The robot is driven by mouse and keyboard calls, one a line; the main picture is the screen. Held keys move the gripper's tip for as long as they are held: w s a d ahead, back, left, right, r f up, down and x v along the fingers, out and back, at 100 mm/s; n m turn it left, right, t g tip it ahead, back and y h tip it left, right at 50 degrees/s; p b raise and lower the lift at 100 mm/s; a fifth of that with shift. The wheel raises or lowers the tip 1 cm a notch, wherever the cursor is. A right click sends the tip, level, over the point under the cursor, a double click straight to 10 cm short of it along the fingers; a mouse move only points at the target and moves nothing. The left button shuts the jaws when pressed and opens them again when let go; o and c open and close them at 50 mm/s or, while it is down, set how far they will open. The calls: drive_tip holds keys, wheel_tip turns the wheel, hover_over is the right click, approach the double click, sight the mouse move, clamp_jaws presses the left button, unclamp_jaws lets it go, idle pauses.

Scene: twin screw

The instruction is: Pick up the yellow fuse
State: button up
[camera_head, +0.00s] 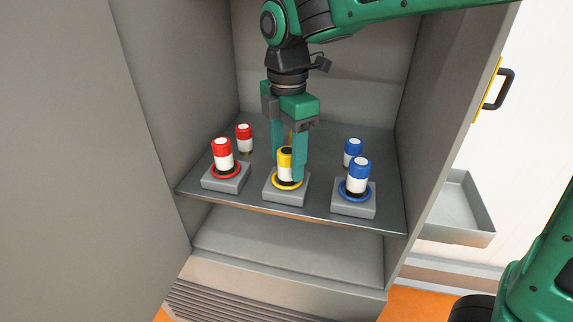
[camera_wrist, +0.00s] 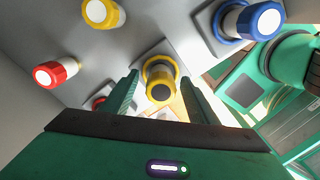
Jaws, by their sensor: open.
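In the head view a yellow fuse (camera_head: 286,158) with a white band stands upright in the middle grey holder, inside a yellow ring. My gripper (camera_head: 287,172) points down over it with its fingers apart, one on each side of the fuse. In the wrist view the yellow fuse (camera_wrist: 160,77) shows between the two open fingers of my gripper (camera_wrist: 159,79), with a gap to each finger. A second yellow fuse (camera_wrist: 103,12) shows at the top of the wrist view. In the head view it is mostly hidden behind my gripper.
Red fuses stand at the left, one in a holder (camera_head: 223,155) and one behind (camera_head: 244,135). Blue fuses stand at the right, one in a holder (camera_head: 357,178) and one behind (camera_head: 352,150). Cabinet walls (camera_head: 420,110) enclose the shelf (camera_head: 322,200). An empty tray (camera_head: 462,205) is outside.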

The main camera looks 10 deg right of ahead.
sight(287, 150)
drive_tip(key=shift+f, duration=0.3)
clamp_jaws()
drive_tip(key=shift+r, duration=0.15)
drive_tip(key=shift+r, duration=0.55)
wheel_tip(287, 150, up, 3)
drive_tip(key=shift+f, duration=0.15)
drive_tip(key=s+a+r, duration=0.6)
drive_tip(key=s+r, duration=0.1)
drive_tip(key=s, duration=0.2)
drive_tip(key=shift+s+a+r, duration=0.25)
drive_tip(key=shift+s+r, duration=0.15)
drive_tip(key=shift+r, duration=2.65)
